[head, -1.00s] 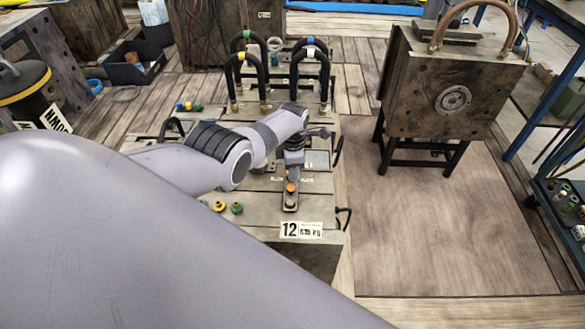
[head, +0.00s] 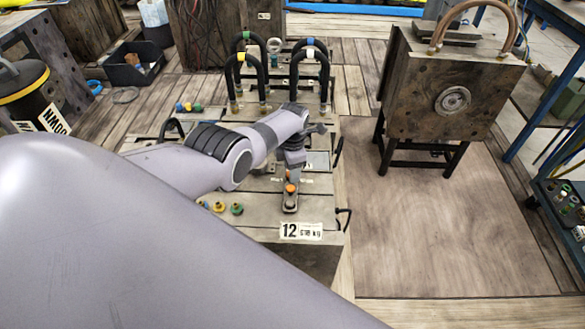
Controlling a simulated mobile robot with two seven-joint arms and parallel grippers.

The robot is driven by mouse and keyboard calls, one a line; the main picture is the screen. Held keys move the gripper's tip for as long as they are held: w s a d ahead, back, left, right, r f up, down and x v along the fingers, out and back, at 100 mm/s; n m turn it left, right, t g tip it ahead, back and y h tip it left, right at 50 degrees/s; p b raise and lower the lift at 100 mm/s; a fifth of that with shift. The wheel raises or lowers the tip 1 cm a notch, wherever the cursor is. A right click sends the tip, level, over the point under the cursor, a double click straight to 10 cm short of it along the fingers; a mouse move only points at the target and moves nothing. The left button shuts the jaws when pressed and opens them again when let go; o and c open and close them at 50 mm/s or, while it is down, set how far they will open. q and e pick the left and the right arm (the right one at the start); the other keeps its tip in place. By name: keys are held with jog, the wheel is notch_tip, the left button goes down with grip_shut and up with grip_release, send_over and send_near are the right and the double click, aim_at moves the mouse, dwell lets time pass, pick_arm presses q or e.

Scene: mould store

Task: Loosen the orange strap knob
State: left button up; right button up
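The orange strap knob (head: 291,188) stands on a dark strap plate (head: 290,207) on top of the mould marked 12 (head: 262,214). My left gripper (head: 291,178) points down from above, with its tip right at the knob. The knob's upper part is hidden by the gripper. The fingers are too small and overlapped to show whether they are open or shut on the knob. My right gripper is not in view.
Black hoses (head: 308,70) arch up behind the mould. Coloured fittings (head: 220,207) sit on its left side. A mould on a black stand (head: 440,95) is at the right, with clear floor (head: 440,235) in front of it.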

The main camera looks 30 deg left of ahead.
pick_arm(q)
jog(key=shift+o, duration=0.5)
jog(key=shift+d, duration=0.1)
jog(key=shift+r, duration=0.2)
notch_tip(320, 180, up, 5)
jog(key=p, duration=0.4)
jog(key=shift+s+d+f+p, duration=0.1)
jog(key=shift+f+p, duration=0.05)
jog(key=shift+p, duration=0.25)
jog(key=shift+r+p, duration=0.65)
jog(key=shift+r, duration=0.35)
